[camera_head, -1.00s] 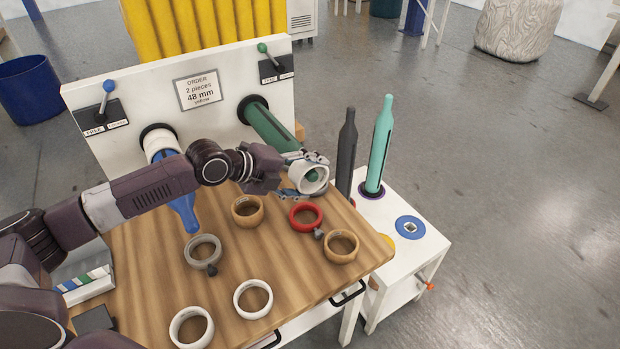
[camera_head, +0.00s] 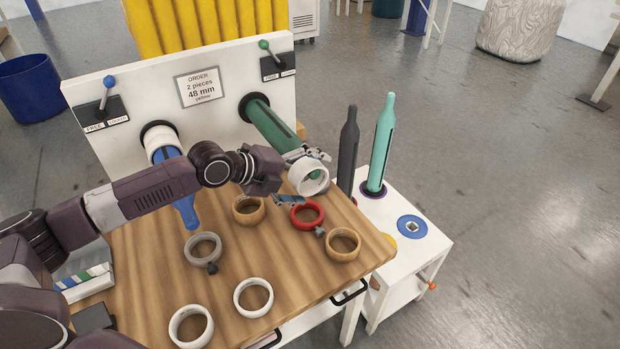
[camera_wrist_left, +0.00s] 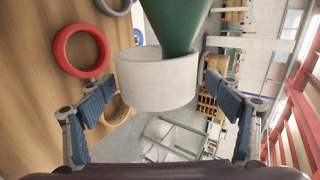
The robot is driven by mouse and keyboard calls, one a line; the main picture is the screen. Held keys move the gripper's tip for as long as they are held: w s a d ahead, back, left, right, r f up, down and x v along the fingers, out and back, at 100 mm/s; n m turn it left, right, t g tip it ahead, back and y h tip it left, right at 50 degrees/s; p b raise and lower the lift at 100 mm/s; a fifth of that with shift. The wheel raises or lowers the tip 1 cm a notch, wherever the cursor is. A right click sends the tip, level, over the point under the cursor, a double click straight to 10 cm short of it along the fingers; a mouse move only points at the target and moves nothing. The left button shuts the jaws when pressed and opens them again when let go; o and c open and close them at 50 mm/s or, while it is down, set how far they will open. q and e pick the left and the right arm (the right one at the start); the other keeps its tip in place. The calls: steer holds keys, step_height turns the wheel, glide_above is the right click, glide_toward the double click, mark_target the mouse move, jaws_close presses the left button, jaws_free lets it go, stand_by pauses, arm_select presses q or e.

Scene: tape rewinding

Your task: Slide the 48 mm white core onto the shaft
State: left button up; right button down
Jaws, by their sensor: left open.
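A white core (camera_head: 309,187) sits at the free end of the green shaft (camera_head: 272,127), which slants out of the upright panel. In the left wrist view the green shaft (camera_wrist_left: 176,22) enters the opening of the white core (camera_wrist_left: 158,83). My left gripper (camera_head: 305,178) is open around the core. In the wrist view its blue-padded fingers stand on either side of the core, with a gap on each side. How far the shaft reaches through the core is hard to tell. My right gripper is not in view.
Below on the wooden table (camera_head: 150,270) lie a red ring (camera_head: 294,222), tan rings (camera_head: 343,257), a grey ring (camera_head: 190,252) and white rings (camera_head: 240,302). A blue shaft (camera_head: 186,213) is at left. Dark and teal bottle-like posts (camera_head: 383,140) stand right of the core.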

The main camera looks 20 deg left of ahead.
arm_select(q)
steer(key=v, duration=1.2)
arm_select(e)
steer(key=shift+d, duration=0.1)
